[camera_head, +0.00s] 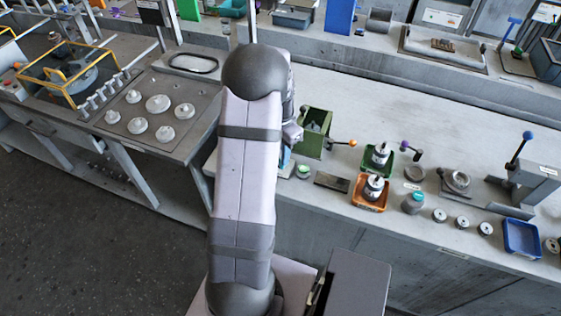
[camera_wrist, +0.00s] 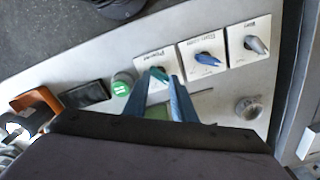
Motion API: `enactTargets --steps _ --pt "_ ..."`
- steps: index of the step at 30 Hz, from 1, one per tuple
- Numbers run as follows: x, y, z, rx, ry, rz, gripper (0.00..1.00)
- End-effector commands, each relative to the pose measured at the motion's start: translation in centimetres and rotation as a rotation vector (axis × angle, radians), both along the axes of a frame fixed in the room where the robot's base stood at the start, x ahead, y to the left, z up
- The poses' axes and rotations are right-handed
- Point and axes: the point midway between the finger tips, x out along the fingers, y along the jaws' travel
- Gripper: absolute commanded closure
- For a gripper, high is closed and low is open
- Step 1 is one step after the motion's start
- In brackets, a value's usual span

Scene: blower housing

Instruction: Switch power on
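In the wrist view, three rotary switches on white plates sit on a light grey panel. The teal switch (camera_wrist: 158,73) is on the left, and its upside-down label seems to read "Power". The blue switch (camera_wrist: 207,59) is in the middle and the grey switch (camera_wrist: 256,45) on the right. The blue fingers of my gripper (camera_wrist: 160,80) point at the teal switch, with its handle between or just beyond their tips. Whether they touch it cannot be seen. In the head view my arm hides the switches and most of the gripper.
A green button (camera_wrist: 122,84) is left of the teal switch, with a black block (camera_wrist: 85,95) beyond it. A round grey knob (camera_wrist: 248,107) is at lower right. In the head view, a green bin (camera_head: 315,132) and an orange tray (camera_head: 369,203) stand right of my arm.

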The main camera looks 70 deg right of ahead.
Motion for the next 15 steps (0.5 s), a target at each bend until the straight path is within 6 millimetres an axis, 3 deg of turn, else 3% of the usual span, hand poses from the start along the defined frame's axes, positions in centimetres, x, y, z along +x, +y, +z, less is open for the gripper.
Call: enactTargets --steps 1,15 --pt "-0.32 0.93 -1.70 0.026 0.011 0.066 0.75" --pt "-0.44 0.91 -1.53 0.023 0.023 0.649 0.75"
